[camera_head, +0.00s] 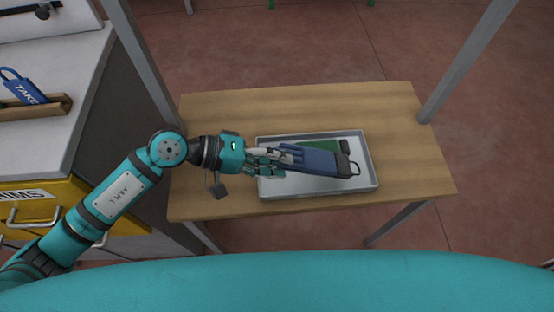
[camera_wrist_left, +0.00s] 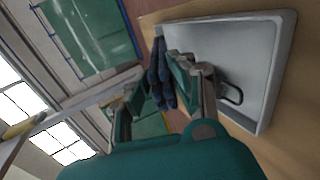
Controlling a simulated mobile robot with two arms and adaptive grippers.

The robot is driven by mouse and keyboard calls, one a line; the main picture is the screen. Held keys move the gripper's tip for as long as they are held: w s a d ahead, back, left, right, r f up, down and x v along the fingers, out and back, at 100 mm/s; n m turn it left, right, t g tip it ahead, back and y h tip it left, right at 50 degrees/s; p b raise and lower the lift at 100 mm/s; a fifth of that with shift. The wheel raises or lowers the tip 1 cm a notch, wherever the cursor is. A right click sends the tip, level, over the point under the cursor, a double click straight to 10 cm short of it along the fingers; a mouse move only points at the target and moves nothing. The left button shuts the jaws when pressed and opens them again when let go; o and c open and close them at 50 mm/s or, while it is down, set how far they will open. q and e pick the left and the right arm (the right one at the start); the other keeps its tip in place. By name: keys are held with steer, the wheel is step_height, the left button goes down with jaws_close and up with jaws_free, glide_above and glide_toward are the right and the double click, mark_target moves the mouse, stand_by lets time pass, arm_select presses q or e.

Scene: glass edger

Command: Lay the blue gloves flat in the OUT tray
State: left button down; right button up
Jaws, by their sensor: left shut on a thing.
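The blue gloves (camera_head: 316,161) are at the tray in the head view, with a dark cuff and a loop at the right end. My left gripper (camera_head: 282,158) is shut on their left end. The gloves also show between the fingers in the left wrist view (camera_wrist_left: 160,75). The grey tray (camera_head: 320,192) lies on the wooden table, and the gloves are over its inside. I cannot tell whether they touch its floor. The tray's rim also shows in the left wrist view (camera_wrist_left: 284,60). My right gripper is not in view.
A green item (camera_head: 318,147) lies in the tray behind the gloves, partly hidden. The wooden table (camera_head: 400,120) is clear around the tray. Grey posts (camera_head: 470,58) rise at its sides.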

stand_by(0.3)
arm_select(q)
steer(key=c, duration=1)
jaws_free()
steer(key=shift+c, duration=0.2)
